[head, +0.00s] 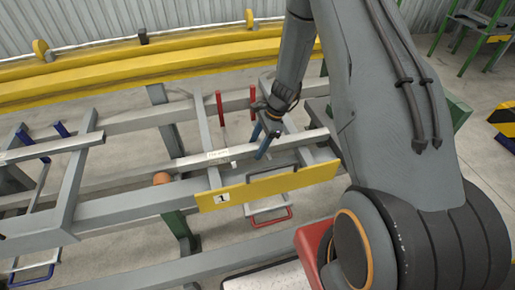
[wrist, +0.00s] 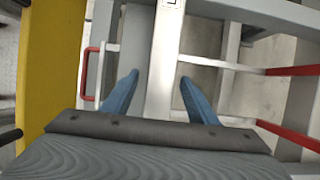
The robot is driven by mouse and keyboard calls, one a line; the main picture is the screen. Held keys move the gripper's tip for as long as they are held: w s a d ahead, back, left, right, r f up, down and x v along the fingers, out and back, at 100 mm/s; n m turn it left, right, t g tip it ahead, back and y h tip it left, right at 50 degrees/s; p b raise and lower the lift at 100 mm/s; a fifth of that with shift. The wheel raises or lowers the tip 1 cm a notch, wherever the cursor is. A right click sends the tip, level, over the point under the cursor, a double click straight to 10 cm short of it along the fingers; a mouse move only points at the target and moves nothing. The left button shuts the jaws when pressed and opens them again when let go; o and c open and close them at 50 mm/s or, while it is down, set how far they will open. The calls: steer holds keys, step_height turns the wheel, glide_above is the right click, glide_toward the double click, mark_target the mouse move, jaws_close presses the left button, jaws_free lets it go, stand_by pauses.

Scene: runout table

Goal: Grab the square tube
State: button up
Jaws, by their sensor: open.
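The square tube (head: 312,139) is a long, light grey bar with a small white label. It lies across the supports of the runout table behind the yellow plate. My gripper (head: 262,146) is over the tube, right of the label, with blue fingers pointing down. In the wrist view, my gripper (wrist: 156,77) is open, with one finger on each side of the tube (wrist: 165,62). The tube runs lengthwise between the fingers, and part of the label shows at the top edge. Whether the fingertips reach down beside the tube is hard to tell. The tube's near part is hidden by the gripper body.
A yellow plate marked 1 (head: 290,180) stands along the front. Red-ended stops (head: 220,106) rise behind the tube. Another light bar (head: 50,148) lies on the left section, near blue-ended stops (head: 25,136). A long yellow rail (head: 150,68) runs along the back.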

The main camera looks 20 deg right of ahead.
jaws_close()
stand_by(0.4)
